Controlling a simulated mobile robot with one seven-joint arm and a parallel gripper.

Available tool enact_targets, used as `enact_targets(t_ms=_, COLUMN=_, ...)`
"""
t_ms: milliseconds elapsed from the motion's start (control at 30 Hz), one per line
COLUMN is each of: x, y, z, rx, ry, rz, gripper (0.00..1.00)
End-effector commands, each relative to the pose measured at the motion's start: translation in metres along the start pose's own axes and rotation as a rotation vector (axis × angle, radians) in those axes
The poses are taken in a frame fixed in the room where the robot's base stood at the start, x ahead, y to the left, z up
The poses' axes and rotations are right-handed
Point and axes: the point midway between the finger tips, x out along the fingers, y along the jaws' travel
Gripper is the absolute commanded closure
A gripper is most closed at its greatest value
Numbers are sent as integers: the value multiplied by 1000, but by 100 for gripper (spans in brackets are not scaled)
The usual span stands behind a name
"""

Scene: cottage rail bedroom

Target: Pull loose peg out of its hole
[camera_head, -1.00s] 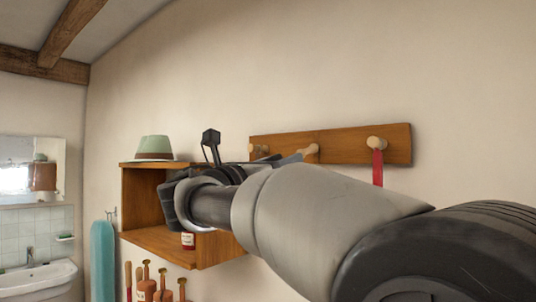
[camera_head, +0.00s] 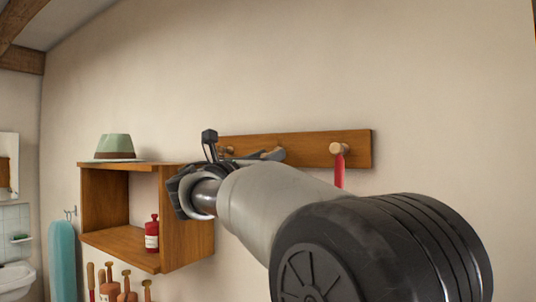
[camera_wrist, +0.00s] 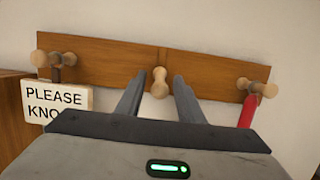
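A wooden peg rail (camera_wrist: 110,62) runs along the wall; it also shows in the head view (camera_head: 310,148). In the wrist view its middle peg (camera_wrist: 159,84) stands between my gripper's two fingers, with a gap on each side. My gripper (camera_wrist: 159,77) is open and empty. Pegs at the left (camera_wrist: 48,58) and right (camera_wrist: 257,87) ends carry a sign and a red strap. I cannot tell from looks alone which peg is loose.
A "PLEASE KNO…" sign (camera_wrist: 58,101) hangs at the left and a red strap (camera_wrist: 247,112) at the right. An open wooden shelf (camera_head: 98,210) left of the rail holds a red bottle (camera_head: 152,235), with a green hat (camera_head: 115,146) on top.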

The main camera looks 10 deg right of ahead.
Motion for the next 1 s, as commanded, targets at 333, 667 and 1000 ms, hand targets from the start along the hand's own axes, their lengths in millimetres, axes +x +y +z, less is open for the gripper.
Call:
enact_targets(t_ms=333, x=0, y=0, z=0, rx=0, ry=0, rz=0, gripper=96)
enact_targets(t_ms=667, x=-5, y=0, z=-1, rx=0, ry=1, rz=1, gripper=96)
enact_targets(t_ms=1000, x=-15, y=1, z=-1, rx=0, ry=1, rz=2, gripper=96)
